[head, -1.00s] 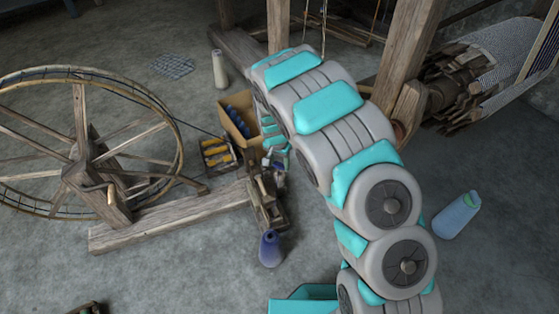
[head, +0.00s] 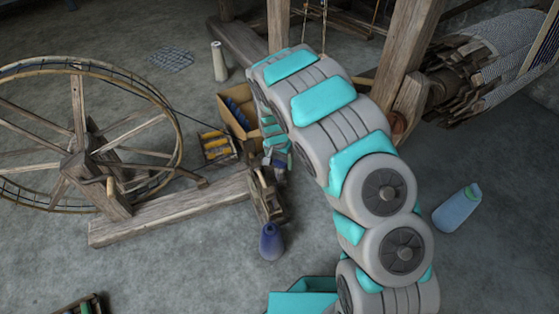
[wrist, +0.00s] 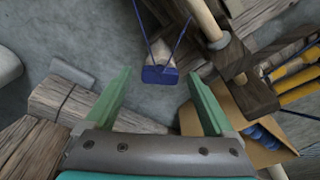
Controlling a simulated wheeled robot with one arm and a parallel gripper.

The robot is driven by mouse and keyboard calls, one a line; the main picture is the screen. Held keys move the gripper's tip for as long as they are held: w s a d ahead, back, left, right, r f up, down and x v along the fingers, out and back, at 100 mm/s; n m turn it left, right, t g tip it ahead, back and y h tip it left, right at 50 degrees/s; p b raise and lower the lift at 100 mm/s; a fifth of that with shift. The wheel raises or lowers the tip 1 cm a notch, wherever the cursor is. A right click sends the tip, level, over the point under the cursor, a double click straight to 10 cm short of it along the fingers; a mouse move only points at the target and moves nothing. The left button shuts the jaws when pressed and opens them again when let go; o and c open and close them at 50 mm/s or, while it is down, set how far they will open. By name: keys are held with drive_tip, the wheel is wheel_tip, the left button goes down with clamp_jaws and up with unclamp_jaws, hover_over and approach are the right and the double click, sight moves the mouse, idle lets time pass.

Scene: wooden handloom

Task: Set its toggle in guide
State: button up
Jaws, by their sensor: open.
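My gripper (wrist: 158,80) is open in the wrist view, its two green fingers apart. A small blue block (wrist: 160,76) with blue cords rising from it shows between the fingertips; it looks like the toggle. I cannot tell how far it is from the fingers, and neither finger visibly touches it. Dark wooden blocks (wrist: 252,92) with a pale peg (wrist: 205,20) stand to its right; I cannot tell which part is the guide. In the head view my gripper hangs by the wooden spindle stand (head: 267,196), mostly hidden by my arm.
A spinning wheel (head: 78,168) on a wooden beam (head: 170,213) stands left. A cardboard box (head: 248,137) of blue spools and a crate (head: 232,158) of yellow spools sit behind. A blue cone (head: 270,242) stands in front. A blue bottle-like thing (head: 458,210) lies right on open floor.

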drive_tip(key=shift+r, duration=0.15)
wheel_tip(320, 180, up, 7)
drive_tip(key=s, duration=0.1)
drive_tip(key=shift+a+r+p, duration=0.2)
drive_tip(key=shift+a+p, duration=0.05)
drive_tip(key=shift+p, duration=0.2)
